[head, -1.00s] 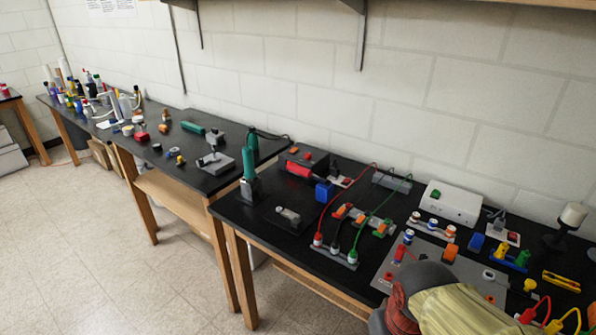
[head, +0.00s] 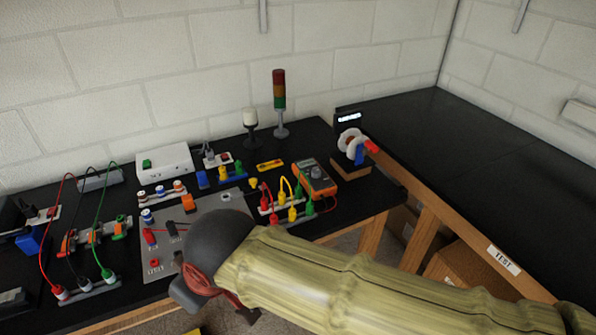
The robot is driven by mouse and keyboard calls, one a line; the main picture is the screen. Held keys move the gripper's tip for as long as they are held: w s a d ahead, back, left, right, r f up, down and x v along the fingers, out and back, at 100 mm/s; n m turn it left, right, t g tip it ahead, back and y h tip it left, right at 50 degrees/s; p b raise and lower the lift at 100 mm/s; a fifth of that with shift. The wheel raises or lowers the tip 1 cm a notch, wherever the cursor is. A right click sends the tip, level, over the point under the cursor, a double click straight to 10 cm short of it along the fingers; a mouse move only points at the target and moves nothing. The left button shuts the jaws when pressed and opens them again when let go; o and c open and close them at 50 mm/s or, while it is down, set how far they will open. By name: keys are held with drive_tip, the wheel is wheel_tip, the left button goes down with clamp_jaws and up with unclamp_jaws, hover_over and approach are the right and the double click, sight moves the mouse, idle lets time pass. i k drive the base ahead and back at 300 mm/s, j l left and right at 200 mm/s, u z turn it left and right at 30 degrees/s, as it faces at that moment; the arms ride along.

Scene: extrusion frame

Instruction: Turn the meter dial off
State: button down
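The meter (head: 322,189) is an orange handheld multimeter lying on the black bench, right of centre in the head view. Its round grey dial (head: 316,172) faces up; its pointer setting is too small to read. My arm (head: 340,275), in a pale yellow sleeve, crosses the lower right of the view, in front of the bench. It ends at a dark rounded joint with red-brown cloth beside it. I cannot make out my gripper's fingers. Nothing of my arm appears to touch the meter.
Yellow, red and green plug leads (head: 288,200) stand just left of the meter. A small stand with a white wheel and red handle (head: 352,145) is to its right. A stack light (head: 280,105) stands behind. The bench at right (head: 480,160) is bare.

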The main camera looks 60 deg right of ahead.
sight(315, 173)
drive_tip(key=z, duration=2)
